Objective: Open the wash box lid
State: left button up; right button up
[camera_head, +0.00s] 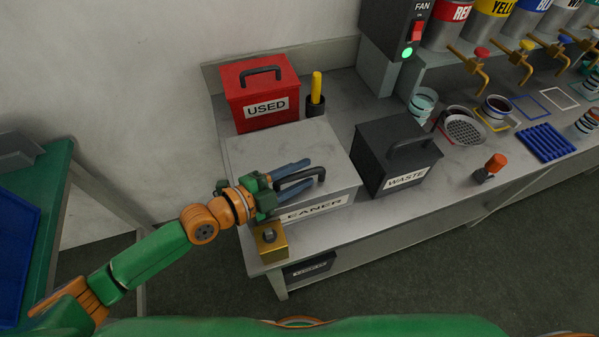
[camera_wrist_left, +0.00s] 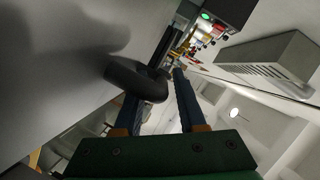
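The grey box (camera_head: 252,150) with a flat lid stands at the left end of the bench in the head view. Its front label (camera_head: 318,207) is partly hidden and reads "EANER". The lid looks closed. A dark bar handle (camera_head: 306,176) stands on the lid and also shows in the left wrist view (camera_wrist_left: 135,82). My left gripper (camera_head: 305,174) is at this handle, with its blue fingers apart. In the wrist view the handle's bend lies between the fingers, nearer the left one; contact is unclear. My right gripper is not in view.
A red "USED" box (camera_head: 262,108) stands behind, beside a yellow-handled tool in a dark cup (camera_head: 316,104). A dark "WASTE" box (camera_head: 385,150) stands close on the right. A brass block with a knob (camera_head: 271,244) sits at the front edge, below my left wrist.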

pick_arm(q)
grip_shut()
dwell(1.2)
